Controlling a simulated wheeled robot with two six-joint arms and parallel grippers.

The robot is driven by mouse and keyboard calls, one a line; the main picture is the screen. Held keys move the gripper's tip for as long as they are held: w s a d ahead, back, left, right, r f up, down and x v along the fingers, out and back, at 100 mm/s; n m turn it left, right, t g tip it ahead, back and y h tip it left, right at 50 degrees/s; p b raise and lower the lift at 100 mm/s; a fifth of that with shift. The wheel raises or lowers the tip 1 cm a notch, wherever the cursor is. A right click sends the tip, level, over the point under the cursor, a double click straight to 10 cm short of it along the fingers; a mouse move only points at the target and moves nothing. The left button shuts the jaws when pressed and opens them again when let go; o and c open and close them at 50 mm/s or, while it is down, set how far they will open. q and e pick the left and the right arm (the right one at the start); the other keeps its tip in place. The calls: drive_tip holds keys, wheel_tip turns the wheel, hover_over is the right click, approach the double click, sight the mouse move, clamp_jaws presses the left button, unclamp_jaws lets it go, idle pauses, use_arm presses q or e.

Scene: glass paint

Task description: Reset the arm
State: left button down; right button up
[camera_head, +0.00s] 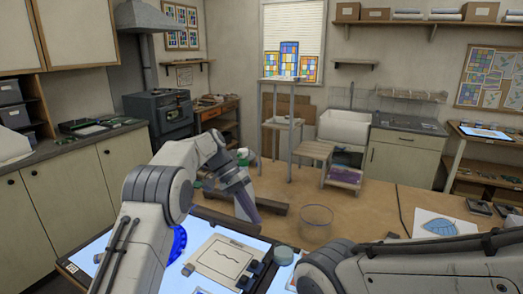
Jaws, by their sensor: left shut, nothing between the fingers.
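My left arm comes in from the left and bends over the workbench. Its gripper (247,208) points down above the bench's far part, behind the light panel, and is shut and empty. My right arm shows only as a link at the bottom right; its gripper is out of view. A white square plate with a dark wavy line (226,259) lies on the lit light panel (203,226).
A clear round container (316,223) stands on the wooden bench (362,213), right of my left gripper. A small green-lidded jar (283,254) is nearer. A blue leaf drawing (440,228) lies at the right. Bare bench lies between the container and the drawing.

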use_arm(q)
drive_tip(key=s+d+r+t+y, duration=0.1)
drive_tip(key=s+d+y, duration=0.15)
drive_tip(key=s, duration=0.65)
drive_tip(key=s+d+r+y, duration=0.1)
drive_tip(key=s+d+r, duration=0.15)
drive_tip(key=s, duration=0.65)
drive_tip(key=s+a+f+m+t+y, duration=0.1)
drive_tip(key=s+a+f, duration=0.2)
drive_tip(key=s, duration=0.6)
drive_tip(key=s+a+f+m+t+y, duration=0.1)
drive_tip(key=s+a+f+m, duration=0.1)
drive_tip(key=s, duration=0.7)
drive_tip(key=shift+s+a+f+t+b, duration=0.35)
drive_tip(key=shift+a+f, duration=0.2)
drive_tip(key=shift+f, duration=0.2)
drive_tip(key=shift+w, duration=0.1)
